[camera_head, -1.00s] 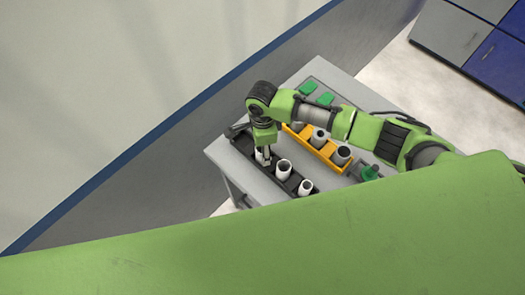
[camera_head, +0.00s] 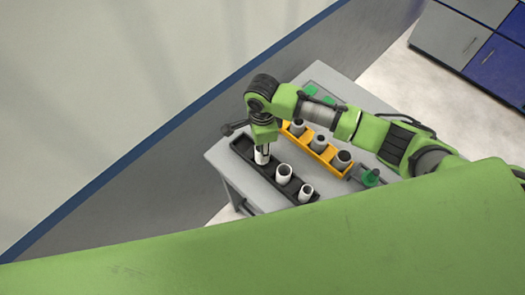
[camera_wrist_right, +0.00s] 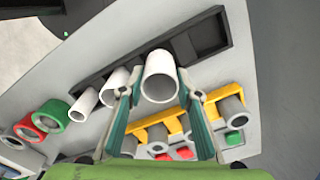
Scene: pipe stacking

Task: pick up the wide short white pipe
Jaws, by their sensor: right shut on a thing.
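A white pipe (camera_wrist_right: 158,80) is between the fingers of my right gripper (camera_wrist_right: 160,95) in the right wrist view, and the gripper is shut on it. In the head view this white pipe (camera_head: 261,156) shows below my right gripper (camera_head: 265,148), at the far left end of the black tray (camera_head: 240,144). It looks upright and slightly raised; its lower end is hard to see. Two other white pipes, a middle one (camera_head: 284,173) and a near one (camera_head: 306,190), stand in the tray. My left gripper is not in view.
A yellow tray (camera_head: 329,155) with grey pipes stands beside the black tray on the grey table (camera_head: 262,190). Green parts (camera_head: 370,177) lie at the table's right side. In the wrist view, a red ring (camera_wrist_right: 51,114) and a green ring (camera_wrist_right: 27,128) are at the left.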

